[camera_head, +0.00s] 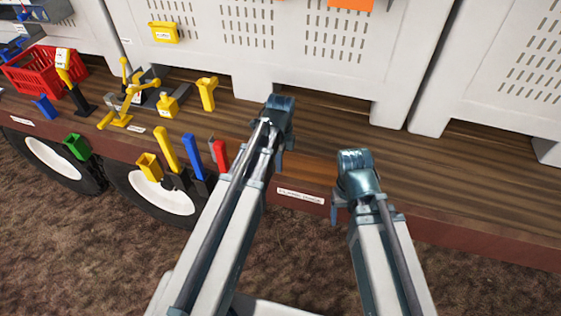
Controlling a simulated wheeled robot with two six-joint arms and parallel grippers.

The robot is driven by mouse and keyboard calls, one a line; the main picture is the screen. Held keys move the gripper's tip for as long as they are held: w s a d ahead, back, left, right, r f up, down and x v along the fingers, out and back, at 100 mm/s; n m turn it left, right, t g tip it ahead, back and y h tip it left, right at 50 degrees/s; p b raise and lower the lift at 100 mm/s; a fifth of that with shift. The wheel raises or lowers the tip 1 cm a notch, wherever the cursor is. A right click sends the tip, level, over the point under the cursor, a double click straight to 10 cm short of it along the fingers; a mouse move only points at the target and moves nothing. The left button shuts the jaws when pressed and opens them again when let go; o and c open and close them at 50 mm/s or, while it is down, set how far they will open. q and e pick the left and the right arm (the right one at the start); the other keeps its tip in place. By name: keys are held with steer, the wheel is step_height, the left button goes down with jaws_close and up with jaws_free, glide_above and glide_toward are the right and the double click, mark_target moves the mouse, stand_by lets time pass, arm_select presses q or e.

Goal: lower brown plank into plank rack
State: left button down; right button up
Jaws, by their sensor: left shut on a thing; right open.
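A lighter brown flat piece (309,170), which looks like the brown plank, shows between my two arms at the front edge of the wooden deck. My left gripper (280,120) is shut on it, though the arm hides the grip itself. A white label (300,195), seemingly for the plank rack, is on the deck's front edge just below. The rack's own shape is hard to make out, and I cannot tell how the plank sits against it. My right gripper (352,172) is open, right of the plank, above the deck's edge.
White slotted crates (300,50) stand along the back of the deck (450,185). Left of my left arm are a yellow crank device (125,105), a red basket (35,70), and blue, yellow and red handles (190,155). The deck right of my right gripper is clear.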

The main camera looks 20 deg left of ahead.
arm_select(q)
steer(key=c, duration=0.6)
jaws_free()
steer(key=shift+c, duration=0.2)
step_height(320, 180, up, 14)
steer(key=p, duration=1.4)
steer(key=shift+f, duration=0.1)
